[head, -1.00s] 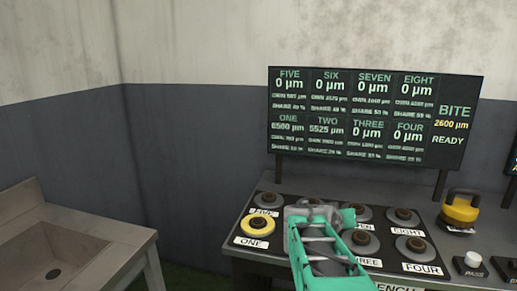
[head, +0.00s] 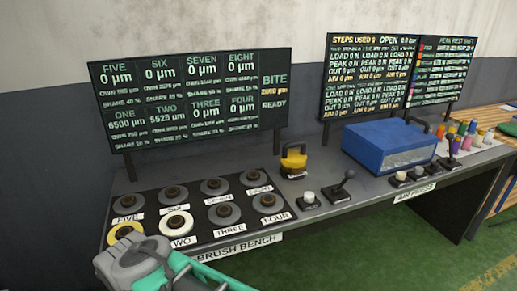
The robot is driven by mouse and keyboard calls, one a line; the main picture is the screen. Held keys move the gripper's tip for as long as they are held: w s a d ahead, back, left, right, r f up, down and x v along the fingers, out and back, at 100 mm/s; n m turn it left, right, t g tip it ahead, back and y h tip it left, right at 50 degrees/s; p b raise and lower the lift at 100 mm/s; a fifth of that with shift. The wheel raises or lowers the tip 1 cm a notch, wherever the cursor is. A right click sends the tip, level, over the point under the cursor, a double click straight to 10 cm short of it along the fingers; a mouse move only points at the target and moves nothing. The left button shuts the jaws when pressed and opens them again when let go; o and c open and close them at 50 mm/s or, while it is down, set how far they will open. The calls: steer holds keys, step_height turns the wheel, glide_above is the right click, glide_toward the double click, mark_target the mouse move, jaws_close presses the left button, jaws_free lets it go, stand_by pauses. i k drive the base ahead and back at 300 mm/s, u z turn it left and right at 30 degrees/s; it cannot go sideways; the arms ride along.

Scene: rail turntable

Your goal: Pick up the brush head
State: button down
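A yellow block with a dark looped handle (head: 294,160) stands upright on the bench, right of the numbered pads; it looks like the brush head, though no label names it. My gripper (head: 128,258) is at the lower left, over the front left edge of the bench by pad ONE. It is well apart from the yellow block. Its fingertips are not clear, so I cannot tell whether it is open or holds anything. Pad ONE (head: 126,233) has a yellow ring, partly hidden by my gripper. Pad TWO (head: 176,223) has a pale ring; the others are grey.
A readout board (head: 190,98) stands behind the pads. A blue press box (head: 389,146) stands further right, with several coloured pegs beyond. Green floor (head: 400,250) is open in front.

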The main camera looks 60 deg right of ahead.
mark_target(292, 160)
steer(key=u, duration=2.2)
steer(key=k, duration=2.35)
steer(key=z, duration=1.15)
steer(key=i, duration=0.45)
steer(key=z, duration=0.1)
